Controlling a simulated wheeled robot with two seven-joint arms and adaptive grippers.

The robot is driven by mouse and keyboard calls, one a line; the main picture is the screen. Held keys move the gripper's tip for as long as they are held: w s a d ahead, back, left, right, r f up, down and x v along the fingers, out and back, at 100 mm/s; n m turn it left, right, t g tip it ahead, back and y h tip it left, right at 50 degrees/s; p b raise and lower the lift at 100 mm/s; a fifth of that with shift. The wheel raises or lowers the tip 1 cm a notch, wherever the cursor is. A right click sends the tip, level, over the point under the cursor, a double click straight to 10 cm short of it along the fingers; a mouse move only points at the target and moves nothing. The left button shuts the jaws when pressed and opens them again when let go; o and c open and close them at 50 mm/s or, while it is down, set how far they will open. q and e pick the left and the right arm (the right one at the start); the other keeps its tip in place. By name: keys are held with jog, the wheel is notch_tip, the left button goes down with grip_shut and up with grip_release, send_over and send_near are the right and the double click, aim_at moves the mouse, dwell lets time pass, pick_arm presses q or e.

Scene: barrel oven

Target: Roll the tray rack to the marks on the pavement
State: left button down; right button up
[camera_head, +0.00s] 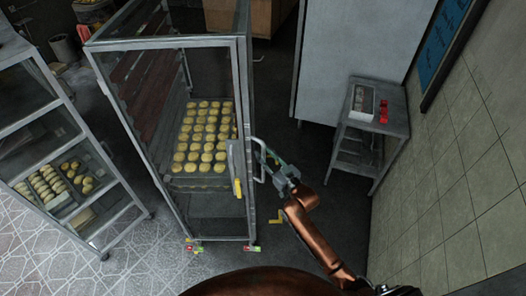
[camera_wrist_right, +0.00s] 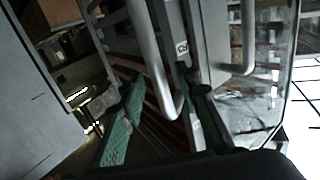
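The tray rack (camera_head: 243,90) is a tall metal frame with clear sides, standing left of centre in the head view. Trays of round yellow buns (camera_head: 205,135) show inside it. A looped handle (camera_head: 261,160) is on its right front post. My right gripper (camera_head: 273,164) is at this handle. In the right wrist view the green fingers of my right gripper (camera_wrist_right: 160,115) are apart, with the handle bar (camera_wrist_right: 158,75) between them; I cannot tell whether they touch it. A yellow angled piece (camera_head: 278,217) lies by the rack on the dark floor. My left gripper is out of view.
Another rack with trays (camera_head: 75,130) stands close on the left. A small metal table (camera_head: 385,120) with red items is on the right, by the tiled wall (camera_head: 455,175). Dark floor is clear between rack and table; patterned paving (camera_head: 40,255) lies at lower left.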

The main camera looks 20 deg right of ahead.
jog(key=shift+w+a, duration=0.2)
jog(key=shift+w, duration=0.4)
jog(key=shift+c, duration=0.7)
grip_shut()
